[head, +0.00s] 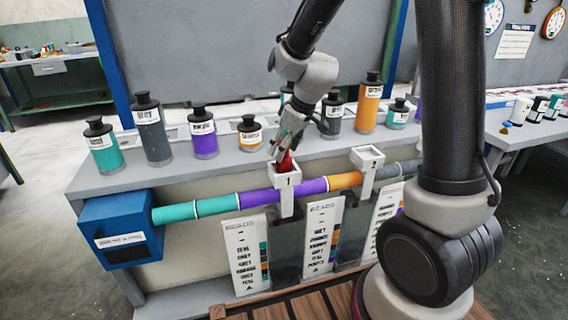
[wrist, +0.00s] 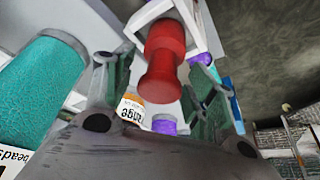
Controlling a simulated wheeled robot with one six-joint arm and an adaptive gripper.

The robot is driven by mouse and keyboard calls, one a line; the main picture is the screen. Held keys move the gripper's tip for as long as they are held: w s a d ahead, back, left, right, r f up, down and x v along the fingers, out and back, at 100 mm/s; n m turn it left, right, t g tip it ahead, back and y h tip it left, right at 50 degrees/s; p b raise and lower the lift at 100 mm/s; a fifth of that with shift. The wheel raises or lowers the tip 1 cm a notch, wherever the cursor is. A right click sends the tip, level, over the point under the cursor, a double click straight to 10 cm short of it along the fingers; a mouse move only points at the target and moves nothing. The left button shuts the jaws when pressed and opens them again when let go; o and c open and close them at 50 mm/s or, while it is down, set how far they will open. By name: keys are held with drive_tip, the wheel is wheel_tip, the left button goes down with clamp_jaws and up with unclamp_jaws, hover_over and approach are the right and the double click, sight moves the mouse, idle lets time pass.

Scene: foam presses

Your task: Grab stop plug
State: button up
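The red stop plug (head: 287,163) stands in the white holder marked 1 (head: 286,181) on the tube line. In the wrist view the plug (wrist: 164,62) is a red spool shape with a narrower waist, its far end by the white holder frame (wrist: 150,14). My gripper (head: 284,148) is right over the plug in the head view. In the wrist view the fingers of my gripper (wrist: 163,72) are spread, one on each side of the plug, with gaps visible. Whether a finger touches it is unclear. The plug's lower part is hidden in the holder.
A teal bottle (head: 103,146), a purple bottle (head: 203,133) and a small orange bottle (head: 250,133) stand on the bench ledge left of my gripper. A tall orange bottle (head: 369,103) stands to the right. A second white holder (head: 367,160) is further right.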

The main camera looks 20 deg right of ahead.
clamp_jaws()
